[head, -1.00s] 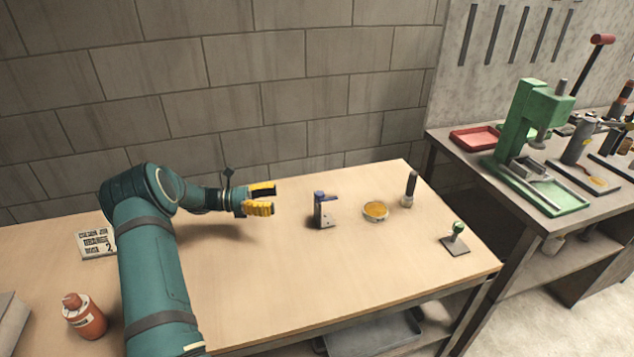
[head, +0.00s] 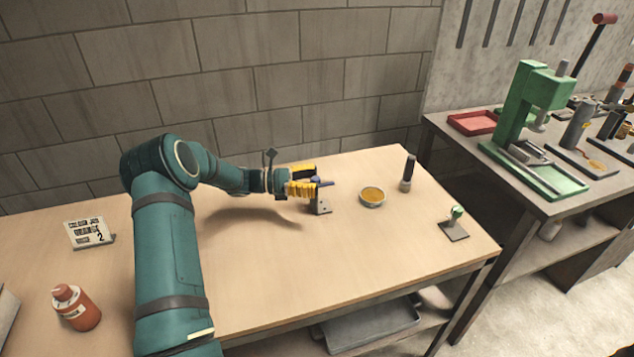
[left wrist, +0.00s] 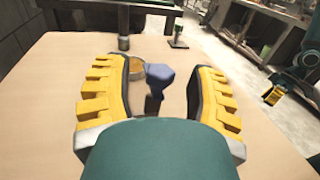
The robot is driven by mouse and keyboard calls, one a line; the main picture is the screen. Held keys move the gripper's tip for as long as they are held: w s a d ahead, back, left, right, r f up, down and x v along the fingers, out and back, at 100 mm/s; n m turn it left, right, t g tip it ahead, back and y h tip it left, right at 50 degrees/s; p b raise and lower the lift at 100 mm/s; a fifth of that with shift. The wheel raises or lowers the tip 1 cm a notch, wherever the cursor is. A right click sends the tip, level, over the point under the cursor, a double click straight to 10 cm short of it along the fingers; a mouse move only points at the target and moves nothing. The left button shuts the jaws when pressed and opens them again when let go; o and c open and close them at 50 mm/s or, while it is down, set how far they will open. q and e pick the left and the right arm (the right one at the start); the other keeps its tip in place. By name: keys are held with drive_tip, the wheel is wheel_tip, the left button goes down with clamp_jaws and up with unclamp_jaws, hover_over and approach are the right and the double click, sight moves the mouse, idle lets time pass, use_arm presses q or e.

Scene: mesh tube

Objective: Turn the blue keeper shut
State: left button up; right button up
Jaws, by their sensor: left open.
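The blue keeper (head: 326,183) sits on top of a small grey metal fixture (head: 320,206) standing on the wooden bench. My left gripper (head: 312,179) is open at the fixture's top, with its yellow fingers partly hiding it in the head view. In the left wrist view the blue keeper (left wrist: 160,76) lies between the two spread yellow fingers (left wrist: 155,95), with a gap on both sides. I cannot tell the keeper's exact angle. A yellow gripper (left wrist: 273,95), which looks like my right one, hangs at the right of the left wrist view, too small to read.
An amber-filled round dish (head: 372,197), a dark-handled upright tool (head: 408,174) and a green-knobbed stamp (head: 454,225) stand right of the fixture. The bench front is clear.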

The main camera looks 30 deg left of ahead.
use_arm(q)
drive_tip(key=shift+w+d, duration=0.4)
drive_tip(key=shift+d, duration=0.15)
clamp_jaws()
